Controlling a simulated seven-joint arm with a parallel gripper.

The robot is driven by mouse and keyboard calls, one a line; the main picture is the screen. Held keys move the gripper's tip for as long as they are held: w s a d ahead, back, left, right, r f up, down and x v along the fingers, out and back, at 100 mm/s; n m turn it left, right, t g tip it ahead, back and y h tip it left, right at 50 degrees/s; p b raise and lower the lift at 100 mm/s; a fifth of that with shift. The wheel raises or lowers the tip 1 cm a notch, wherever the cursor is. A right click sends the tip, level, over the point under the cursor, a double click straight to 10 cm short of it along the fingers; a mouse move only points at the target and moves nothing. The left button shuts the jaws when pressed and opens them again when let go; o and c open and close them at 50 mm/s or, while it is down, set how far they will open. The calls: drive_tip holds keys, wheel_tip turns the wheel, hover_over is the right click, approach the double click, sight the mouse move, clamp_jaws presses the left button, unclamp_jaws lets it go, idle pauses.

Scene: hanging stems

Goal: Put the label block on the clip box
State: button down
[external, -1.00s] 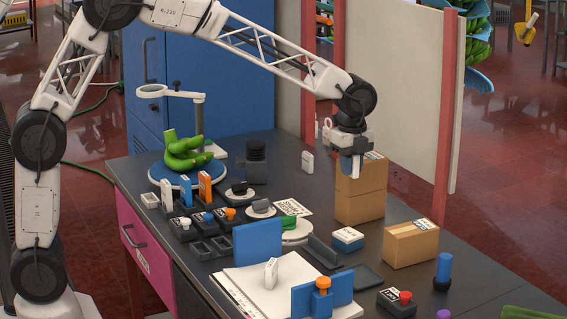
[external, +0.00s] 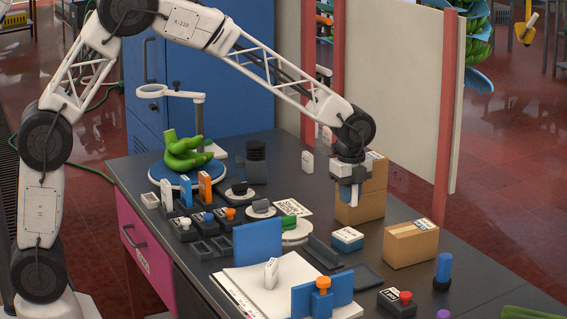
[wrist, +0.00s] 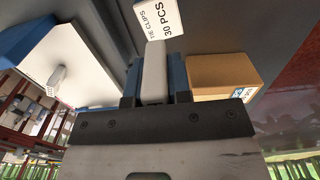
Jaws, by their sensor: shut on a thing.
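My gripper (external: 350,198) points down over the table in the external view, just in front of the stacked cardboard boxes. It is shut on a pale, narrow block, taken as the label block (external: 346,192). In the wrist view the label block (wrist: 155,75) sits between the blue-grey fingers of my gripper (wrist: 156,66). The clip box (external: 347,239) is a low box with a white top and blue sides on the table, below the gripper. In the wrist view its white top (wrist: 158,18), printed "30 PCS", shows beyond the fingertips. The block appears apart from the box.
A white block (external: 271,272) stands on papers at the front.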

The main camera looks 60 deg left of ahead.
hover_over(348, 233)
drive_tip(key=shift+f, duration=2.2)
drive_tip(key=shift+f, duration=0.1)
drive_tip(key=shift+f, duration=1.8)
drive_tip(key=shift+f, duration=0.1)
drive_tip(key=c, duration=1.1)
unclamp_jaws()
drive_tip(key=shift+o, duration=0.2)
wheel_tip(348, 233, up, 12)
drive_tip(key=shift+f, duration=0.2)
drive_tip(key=shift+r, duration=0.35)
